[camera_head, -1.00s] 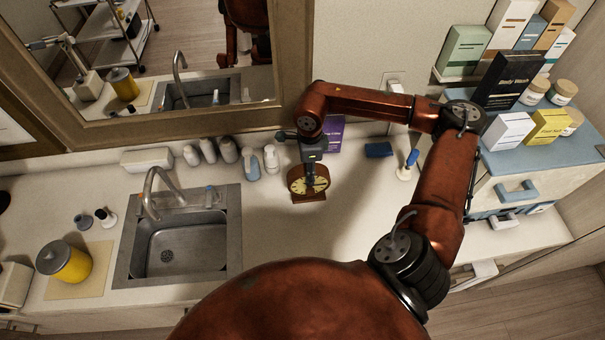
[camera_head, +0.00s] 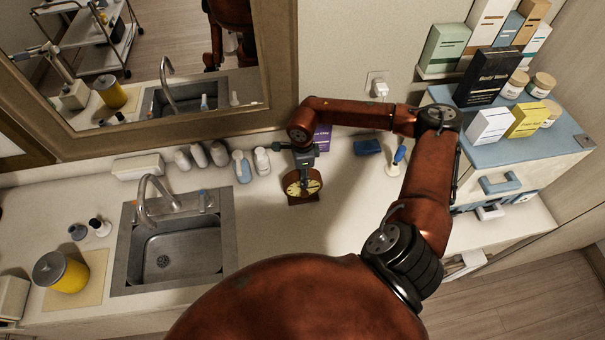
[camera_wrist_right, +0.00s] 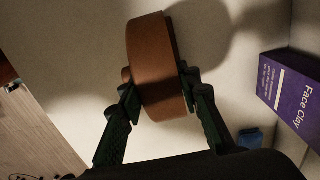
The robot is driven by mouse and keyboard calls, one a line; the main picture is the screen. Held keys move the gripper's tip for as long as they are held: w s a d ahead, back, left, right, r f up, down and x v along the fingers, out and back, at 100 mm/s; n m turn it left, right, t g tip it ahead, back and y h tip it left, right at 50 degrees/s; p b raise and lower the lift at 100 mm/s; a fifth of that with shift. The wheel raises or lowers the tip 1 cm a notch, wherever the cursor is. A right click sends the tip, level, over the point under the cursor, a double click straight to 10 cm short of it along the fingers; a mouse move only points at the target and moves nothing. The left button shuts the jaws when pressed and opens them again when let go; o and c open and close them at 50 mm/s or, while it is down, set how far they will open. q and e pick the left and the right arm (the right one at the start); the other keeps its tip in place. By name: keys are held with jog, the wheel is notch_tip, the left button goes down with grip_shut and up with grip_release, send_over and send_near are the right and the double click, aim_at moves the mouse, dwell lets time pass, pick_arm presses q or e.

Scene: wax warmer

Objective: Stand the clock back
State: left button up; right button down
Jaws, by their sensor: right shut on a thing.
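The clock (camera_head: 296,187), with a round cream face and a brown wooden case on a small base, is on the counter right of the sink. Its face is turned towards me and it looks upright. My right gripper (camera_head: 304,174) comes down over its top and covers part of the face. In the right wrist view the brown case (camera_wrist_right: 155,60) sits between the two fingers of my right gripper (camera_wrist_right: 158,98), which is shut on it. Whether the base touches the counter is hard to tell. My left gripper is not in view.
Several bottles (camera_head: 242,167) stand left of the clock by the mirror. A purple box (camera_head: 322,138) is behind it, also in the right wrist view (camera_wrist_right: 291,95). The sink (camera_head: 180,245) is left.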

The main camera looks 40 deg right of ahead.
jog(key=shift+w, duration=0.1)
jog(key=c, duration=1.8)
grip_release()
jog(key=shift+f, duration=0.15)
jog(key=shift+c, duration=0.2)
jog(key=o, duration=0.4)
jog(key=shift+o, duration=0.2)
jog(key=shift+r, duration=0.65)
notch_tip(320, 180, up, 11)
jog(key=b, duration=0.3)
